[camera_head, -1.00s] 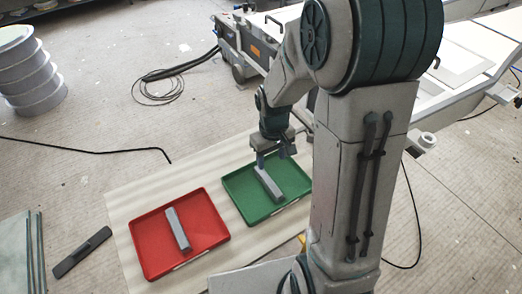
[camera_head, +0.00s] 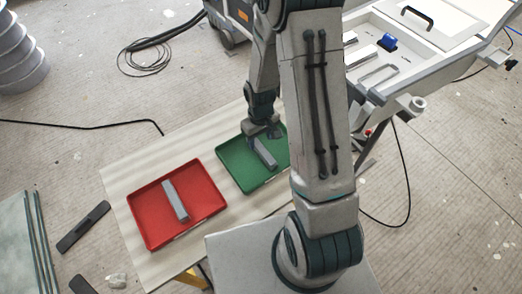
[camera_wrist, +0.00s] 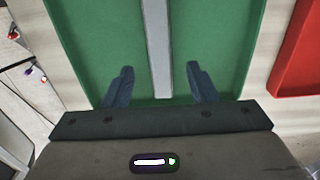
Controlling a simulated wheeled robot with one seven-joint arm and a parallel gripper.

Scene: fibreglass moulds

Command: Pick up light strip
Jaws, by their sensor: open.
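A grey light strip (camera_head: 264,153) lies in the green tray (camera_head: 239,181). A second grey strip (camera_head: 174,200) lies in the red tray (camera_head: 145,226). My gripper (camera_head: 258,139) is over the far end of the strip in the green tray. In the wrist view, my gripper (camera_wrist: 158,85) is open, with one finger on each side of that strip (camera_wrist: 156,40) and a gap on both sides. The strip's end shows between the fingers. Whether the fingertips touch the tray floor I cannot tell.
Both trays stand on a pale board (camera_head: 125,185). Dark flat bars (camera_head: 83,227) and glass-like sheets (camera_head: 20,245) lie at the left. A black cable (camera_head: 80,123) runs on the floor. A white workbench (camera_head: 425,50) stands at the back right.

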